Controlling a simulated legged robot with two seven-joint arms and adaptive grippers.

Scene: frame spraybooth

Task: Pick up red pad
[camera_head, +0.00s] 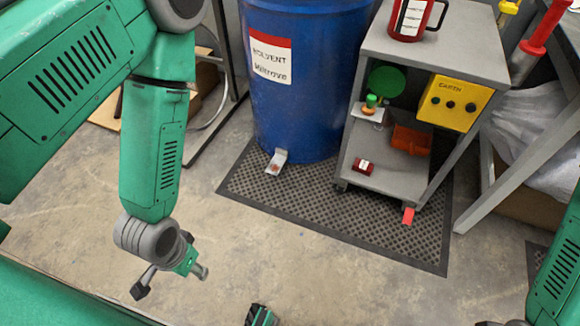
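A small red pad-like block (408,215) sits low at the front right foot of the grey cart, over the dark mat. It looks like the red pad, though I cannot be sure. My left gripper (171,281) hangs over bare floor at the lower left, well apart from the block. Its fingers are spread, with nothing visible between them. My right arm shows at the right edge, but its gripper cannot be made out clearly. A black and green piece at the bottom edge is cut off, and I cannot tell what it is.
A blue solvent drum (315,110) and the grey cart (430,50) stand on the dark perforated mat (310,205). The cart holds a red mug (405,22), a yellow box (450,102) and an orange-red bin (411,139). A silver pedal (278,161) lies by the drum. The front floor is clear.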

